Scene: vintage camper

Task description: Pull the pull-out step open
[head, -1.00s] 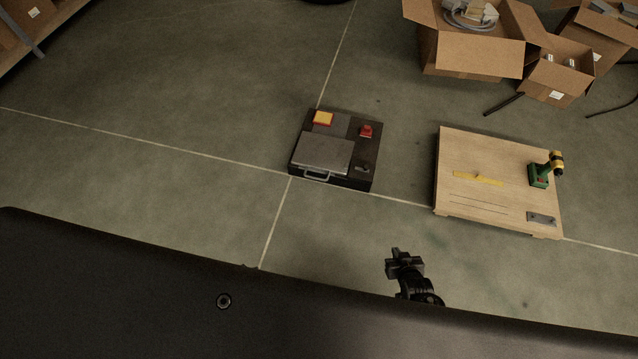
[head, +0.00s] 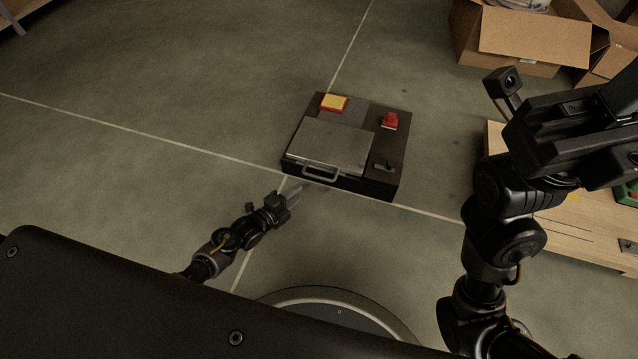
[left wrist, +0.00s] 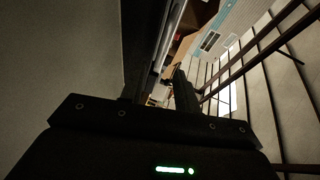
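The pull-out step unit is a low dark box (head: 395,150) on the floor in the head view. A grey metal plate (head: 330,146) lies on its top, with a pull handle (head: 320,175) on the near edge. The step looks closed. My left gripper (head: 289,196) is just in front of and below the handle, apart from it. In the left wrist view its two fingers (left wrist: 160,92) stand apart with nothing between them. My right arm's wrist and gripper (head: 575,135) are raised at the right; its fingertips are not clear.
A red and yellow block (head: 334,103) and a red button-like piece (head: 389,121) are on the box. A wooden board (head: 575,225) lies to the right, partly behind my right arm. Cardboard boxes (head: 530,40) stand at the back right. The floor left of the box is clear.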

